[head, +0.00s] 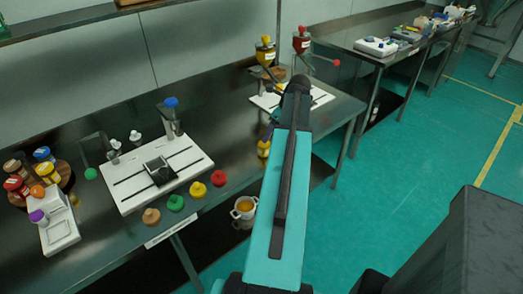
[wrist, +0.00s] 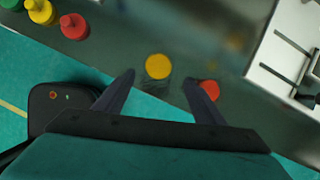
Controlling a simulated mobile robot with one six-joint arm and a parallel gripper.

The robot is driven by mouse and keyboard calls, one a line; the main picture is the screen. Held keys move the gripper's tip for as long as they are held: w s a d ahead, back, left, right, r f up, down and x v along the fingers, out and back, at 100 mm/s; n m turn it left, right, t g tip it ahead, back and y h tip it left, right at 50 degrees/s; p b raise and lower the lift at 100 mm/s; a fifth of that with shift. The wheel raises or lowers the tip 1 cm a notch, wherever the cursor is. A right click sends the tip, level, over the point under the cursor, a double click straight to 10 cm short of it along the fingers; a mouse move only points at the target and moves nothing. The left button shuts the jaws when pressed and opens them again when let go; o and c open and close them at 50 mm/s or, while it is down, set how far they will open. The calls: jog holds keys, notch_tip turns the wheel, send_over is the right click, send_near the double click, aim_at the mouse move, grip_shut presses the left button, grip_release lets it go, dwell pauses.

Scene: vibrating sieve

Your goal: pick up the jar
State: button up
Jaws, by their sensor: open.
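A jar with a round yellow lid (wrist: 158,66) stands on the dark metal table in the wrist view, seen from above. A yellow-topped jar (head: 263,148) shows beside my arm in the head view. My gripper (wrist: 159,77) is open, with one finger on each side of the yellow lid and clear gaps between. A red-lidded jar (wrist: 208,90) sits by the right finger, which partly hides it. In the head view my arm hides most of my gripper.
Knobbed yellow (head: 197,190), red (head: 219,178), green (head: 175,202) and tan (head: 151,216) pieces line the table's front edge. A white sieve base (head: 190,158) stands behind them. More jars sit on a round wooden tray (head: 66,172) at left.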

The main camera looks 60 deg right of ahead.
aim_at(263, 145)
jog(key=shift+p+x, duration=0.3)
jog(key=shift+x, duration=2.2)
jog(key=shift+f, duration=0.1)
jog(key=shift+p+x, duration=0.65)
jog(key=shift+x, duration=1.85)
jog(key=shift+a, duration=0.15)
jog(key=c, duration=1.1)
